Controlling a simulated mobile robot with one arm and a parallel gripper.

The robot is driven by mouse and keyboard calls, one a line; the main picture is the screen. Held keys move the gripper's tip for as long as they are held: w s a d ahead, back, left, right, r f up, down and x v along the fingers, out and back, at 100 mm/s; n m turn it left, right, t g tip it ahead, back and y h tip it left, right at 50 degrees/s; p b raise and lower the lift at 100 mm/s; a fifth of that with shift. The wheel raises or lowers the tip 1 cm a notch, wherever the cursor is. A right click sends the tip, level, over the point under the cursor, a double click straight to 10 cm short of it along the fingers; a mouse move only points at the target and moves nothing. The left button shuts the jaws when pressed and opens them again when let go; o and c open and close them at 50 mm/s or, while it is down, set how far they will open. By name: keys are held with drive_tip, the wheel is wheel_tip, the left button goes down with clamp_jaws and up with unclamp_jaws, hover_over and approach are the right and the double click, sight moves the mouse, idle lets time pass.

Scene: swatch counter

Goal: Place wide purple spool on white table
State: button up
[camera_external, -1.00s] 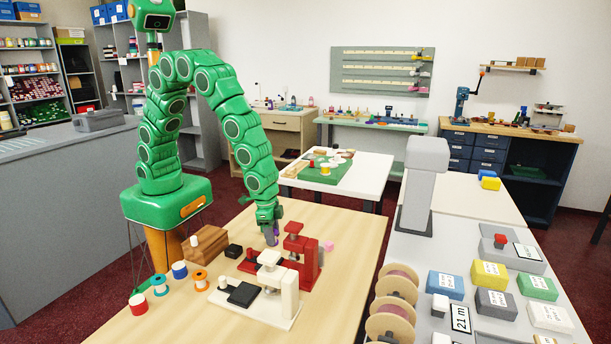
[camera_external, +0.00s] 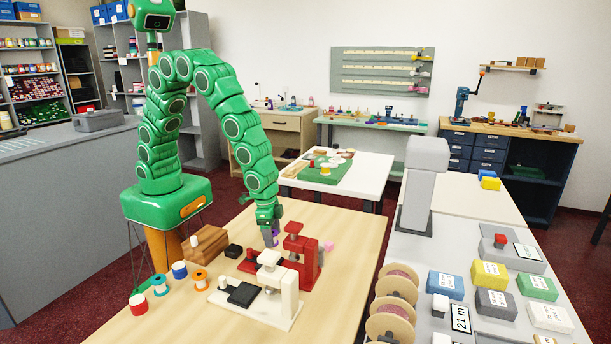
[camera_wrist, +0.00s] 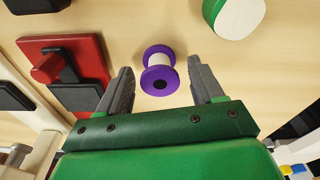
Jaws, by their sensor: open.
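The purple spool (camera_wrist: 158,72), with purple end flanges and a pale middle, is on the wooden counter between my fingertips in the wrist view. My gripper (camera_wrist: 160,88) is open. Its two fingers stand on either side of the spool with a gap at each side. In the external view my gripper (camera_external: 271,238) is low over the counter beside the red press, and only a bit of the purple spool shows there. The white table (camera_external: 365,188) stands further back, with a green mat and several small items on it.
The red press (camera_external: 303,252) and the white press (camera_external: 272,285) stand close to my gripper. Several other spools (camera_external: 179,270) and a brown wooden block (camera_external: 207,241) are to the left. A green-and-white rounded object (camera_wrist: 236,14) lies beyond the spool.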

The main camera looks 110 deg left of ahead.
wheel_tip(320, 180, up, 11)
drive_tip(key=s, duration=0.1)
drive_tip(key=s+a+r, duration=0.3)
drive_tip(key=s+r, duration=0.3)
drive_tip(key=s, duration=0.2)
drive_tip(key=s+a+r+m+g, duration=0.1)
drive_tip(key=s+r, duration=0.3)
drive_tip(key=s, duration=1)
drive_tip(key=s+a+r+m+g, duration=0.1)
drive_tip(key=s+r, duration=0.3)
drive_tip(key=s, duration=1.1)
drive_tip(key=shift+a+r+g, duration=0.15)
drive_tip(key=shift+a+g, duration=0.35)
drive_tip(key=shift+a, duration=0.4)
drive_tip(key=shift+o, duration=0.5)
drive_tip(key=shift+s, duration=0.75)
drive_tip(key=shift+w, duration=0.1)
